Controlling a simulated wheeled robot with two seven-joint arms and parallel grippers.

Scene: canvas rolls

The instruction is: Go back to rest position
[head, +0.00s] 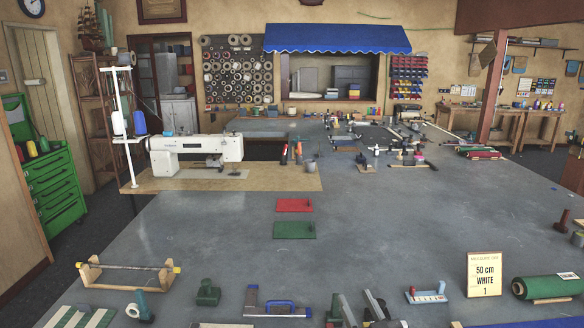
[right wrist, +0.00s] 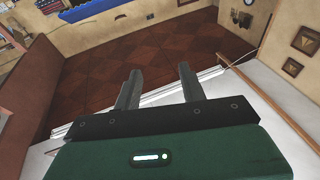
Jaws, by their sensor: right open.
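My right gripper (head: 358,300) shows at the bottom edge of the head view, right of centre, as two dark grey fingers over the near part of the grey table (head: 400,225). In the right wrist view the right gripper (right wrist: 159,70) is open, with its two fingers apart and nothing between them. Beyond them that view shows brown floor (right wrist: 150,50) and walls. My left gripper does not show.
A wooden stand (head: 125,277) and a dark green tool (head: 208,292) are at the near left. A red plate (head: 295,205) and a green plate (head: 294,230) lie mid-table. The table's middle right is clear.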

